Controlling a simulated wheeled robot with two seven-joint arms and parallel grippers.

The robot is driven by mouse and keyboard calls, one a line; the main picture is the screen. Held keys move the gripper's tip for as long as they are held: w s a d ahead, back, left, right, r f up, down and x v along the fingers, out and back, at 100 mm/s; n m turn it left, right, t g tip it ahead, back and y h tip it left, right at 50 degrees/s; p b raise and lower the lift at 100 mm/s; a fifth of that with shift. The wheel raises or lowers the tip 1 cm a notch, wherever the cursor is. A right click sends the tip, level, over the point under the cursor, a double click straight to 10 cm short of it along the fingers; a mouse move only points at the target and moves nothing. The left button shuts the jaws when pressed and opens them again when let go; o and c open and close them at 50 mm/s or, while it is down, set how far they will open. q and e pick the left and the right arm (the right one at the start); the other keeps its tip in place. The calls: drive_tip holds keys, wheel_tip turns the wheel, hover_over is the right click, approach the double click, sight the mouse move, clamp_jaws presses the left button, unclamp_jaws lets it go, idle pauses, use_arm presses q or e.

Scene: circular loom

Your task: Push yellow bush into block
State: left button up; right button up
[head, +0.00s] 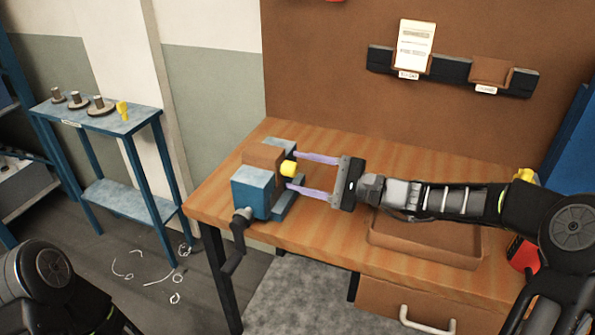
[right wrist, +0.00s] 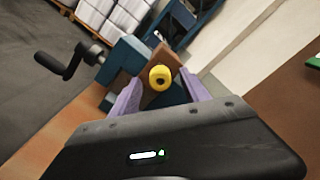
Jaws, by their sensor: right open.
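The yellow bush (head: 288,169) sticks out from the right-hand face of the brown block (head: 263,156). How deep it sits in the block I cannot tell. The block is held in a blue vise (head: 253,192) on the left end of the workbench. My right gripper (head: 292,170) is open, with its purple fingers on either side of the bush, apart from it. In the right wrist view the bush (right wrist: 160,78) shows end-on with a dark hole, between the fingers and in front of the block (right wrist: 166,56). Part of my left arm shows at the lower left; its gripper is out of view.
The vise's dark crank handle (head: 236,240) hangs off the bench's front left edge. A brown tray (head: 425,252) lies on the wooden workbench (head: 335,240) below my right arm. A blue side table (head: 100,118) with spools and a yellow piece stands at left.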

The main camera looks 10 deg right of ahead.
drive_tip(key=v, duration=0.6)
drive_tip(key=shift+d+b, duration=0.2)
drive_tip(key=shift+b, duration=0.2)
drive_tip(key=shift+s, duration=0.1)
